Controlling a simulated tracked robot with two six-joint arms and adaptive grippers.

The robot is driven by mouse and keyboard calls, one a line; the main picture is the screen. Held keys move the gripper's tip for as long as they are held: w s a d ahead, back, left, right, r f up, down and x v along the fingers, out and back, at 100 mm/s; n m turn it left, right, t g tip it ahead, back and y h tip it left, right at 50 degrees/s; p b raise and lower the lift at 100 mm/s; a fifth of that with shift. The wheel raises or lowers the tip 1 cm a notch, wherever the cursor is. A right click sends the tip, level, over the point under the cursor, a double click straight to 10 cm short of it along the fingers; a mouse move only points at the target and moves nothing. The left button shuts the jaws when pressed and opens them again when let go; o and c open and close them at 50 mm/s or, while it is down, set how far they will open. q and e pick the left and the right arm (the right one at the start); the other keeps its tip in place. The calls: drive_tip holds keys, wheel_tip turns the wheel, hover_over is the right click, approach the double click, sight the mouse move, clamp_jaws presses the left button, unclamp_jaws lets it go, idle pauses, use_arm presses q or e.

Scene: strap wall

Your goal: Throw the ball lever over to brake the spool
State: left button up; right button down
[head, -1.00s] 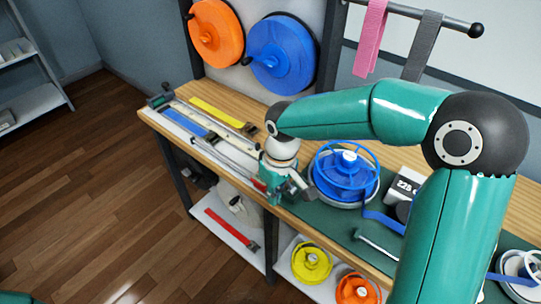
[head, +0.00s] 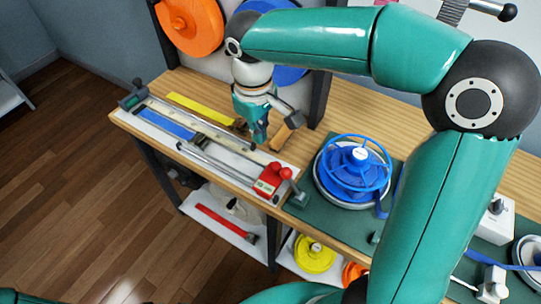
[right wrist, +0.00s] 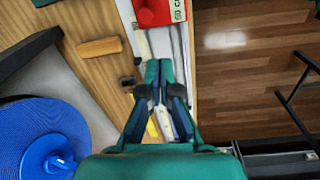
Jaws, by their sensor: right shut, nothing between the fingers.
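The blue spool (head: 345,190) sits on the bench with an open blue handwheel (head: 358,143) on top. To its left, a red ball (head: 286,173) tops a short lever leaning towards the red block, with a dark green base (head: 297,198). My right gripper (head: 258,141) is shut and empty, pointing down over the bench behind and left of the red ball, apart from it. In the right wrist view its fingers (right wrist: 160,68) are together above the rails. My left gripper is out of view.
A red block (head: 268,181) stands at the rails' near end, beside the ball; it also shows in the right wrist view (right wrist: 158,12). A wooden handle (head: 288,131) lies right of my gripper. Rails and a blue strip (head: 168,124) fill the bench's left end.

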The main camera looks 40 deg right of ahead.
sight(291, 183)
drive_tip(key=f, duration=0.3)
drive_tip(key=d+f, duration=0.1)
drive_tip(key=f, duration=0.5)
drive_tip(key=shift+s+d+f, duration=0.15)
drive_tip(key=shift+f, duration=0.2)
drive_tip(key=s, duration=0.1)
drive_tip(key=s+p, duration=0.1)
drive_tip(key=s+r, duration=0.1)
drive_tip(key=shift+d+p, duration=0.3)
drive_tip(key=shift+p, duration=0.05)
drive_tip(key=shift+s, duration=0.25)
drive_tip(key=shift+d, duration=0.1)
